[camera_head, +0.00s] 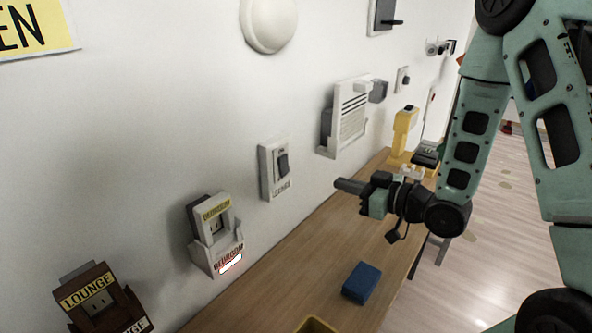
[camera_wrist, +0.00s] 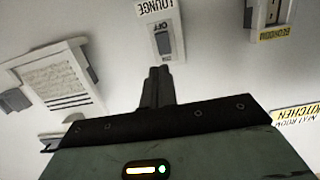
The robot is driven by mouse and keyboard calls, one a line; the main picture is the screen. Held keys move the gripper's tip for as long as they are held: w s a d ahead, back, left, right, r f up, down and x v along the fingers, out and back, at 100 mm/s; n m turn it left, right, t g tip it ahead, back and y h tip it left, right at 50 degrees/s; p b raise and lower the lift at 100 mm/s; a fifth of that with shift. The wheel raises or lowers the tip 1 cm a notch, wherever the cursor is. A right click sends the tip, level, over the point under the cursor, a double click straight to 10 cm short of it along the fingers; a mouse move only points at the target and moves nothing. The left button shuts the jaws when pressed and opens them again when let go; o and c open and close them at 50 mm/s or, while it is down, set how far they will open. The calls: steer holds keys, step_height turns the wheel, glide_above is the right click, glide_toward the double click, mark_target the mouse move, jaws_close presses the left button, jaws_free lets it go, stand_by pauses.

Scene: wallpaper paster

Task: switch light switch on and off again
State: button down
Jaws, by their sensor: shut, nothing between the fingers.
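The light switch (camera_head: 275,169) is a white plate with a dark rocker, mounted on the white wall and labelled LOUNGE. In the wrist view the switch (camera_wrist: 162,36) appears upside down, with the word OFF showing on its face. My gripper (camera_head: 340,184) points toward the wall, to the right of the switch in the head view. Its fingers are together with nothing between them. In the wrist view the fingertips (camera_wrist: 160,70) lie just below the switch in the picture. I cannot tell whether they touch it; the head view shows a gap.
A BEDROOM socket holder (camera_head: 213,236) and a brown LOUNGE socket (camera_head: 97,298) are left of the switch. A white louvred unit (camera_head: 347,115) is to its right. A blue block (camera_head: 361,282) and a yellow device (camera_head: 404,132) stand on the wooden table (camera_head: 290,262).

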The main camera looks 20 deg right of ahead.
steer(key=p, duration=0.3)
glide_toward(287, 169)
steer(key=x, duration=0.6)
steer(key=shift+w, duration=0.1)
steer(key=shift+w+a, duration=0.2)
steer(key=shift+w, duration=0.1)
steer(key=shift+f, duration=0.1)
